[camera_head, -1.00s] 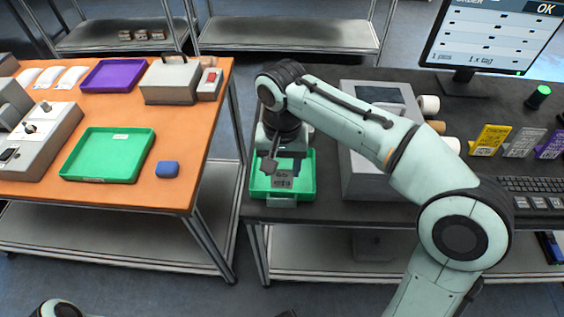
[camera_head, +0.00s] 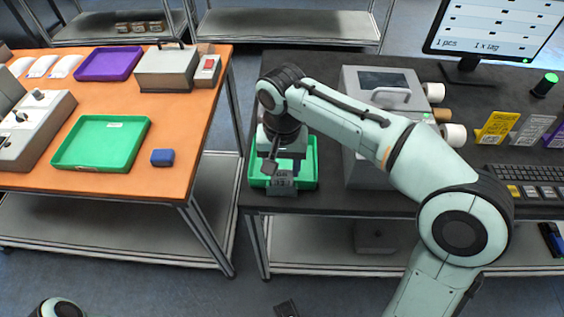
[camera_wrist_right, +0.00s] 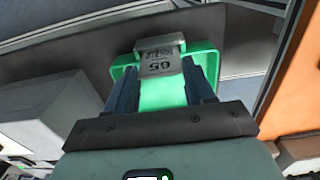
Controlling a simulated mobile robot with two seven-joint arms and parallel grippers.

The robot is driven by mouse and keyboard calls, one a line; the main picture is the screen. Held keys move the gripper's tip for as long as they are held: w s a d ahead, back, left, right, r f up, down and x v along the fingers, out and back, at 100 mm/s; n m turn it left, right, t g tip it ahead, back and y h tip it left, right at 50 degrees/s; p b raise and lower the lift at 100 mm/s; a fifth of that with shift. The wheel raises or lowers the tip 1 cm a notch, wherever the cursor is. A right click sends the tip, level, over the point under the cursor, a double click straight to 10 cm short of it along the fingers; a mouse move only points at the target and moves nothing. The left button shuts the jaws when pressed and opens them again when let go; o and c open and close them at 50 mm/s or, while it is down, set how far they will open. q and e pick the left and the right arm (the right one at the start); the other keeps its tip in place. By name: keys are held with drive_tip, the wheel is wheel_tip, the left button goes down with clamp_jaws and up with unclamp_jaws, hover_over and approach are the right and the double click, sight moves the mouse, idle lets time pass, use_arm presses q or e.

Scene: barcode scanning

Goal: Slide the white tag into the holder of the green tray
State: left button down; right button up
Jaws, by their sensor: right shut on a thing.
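The green tray (camera_head: 309,172) stands on the dark table, partly hidden by my right arm. Its grey holder (camera_head: 282,190) is on the near side; it also shows in the wrist view (camera_wrist_right: 160,42). The white tag (camera_head: 282,180), shaded grey with dark print, is upright at the holder; in the wrist view the tag (camera_wrist_right: 160,64) overlaps it. I cannot tell how deep it sits. My right gripper (camera_head: 280,166) is over the tray, shut on the tag; its fingers flank it in the wrist view (camera_wrist_right: 160,78). A dark part at the bottom edge may be my left gripper (camera_head: 287,308).
A grey machine (camera_head: 365,165) stands close right of the tray. Another green tray (camera_head: 70,158), a purple tray (camera_head: 108,65) and a blue block (camera_head: 162,158) are on the orange table (camera_head: 165,188). A gap separates the tables. Yellow, grey and purple cards stand at right.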

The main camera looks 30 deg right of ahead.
drive_tip(key=o, duration=1.3)
drive_tip(key=shift+o, duration=0.2)
wheel_tip(320, 180, up, 13)
drive_tip(key=p, duration=0.4)
drive_tip(key=shift+r, duration=0.2)
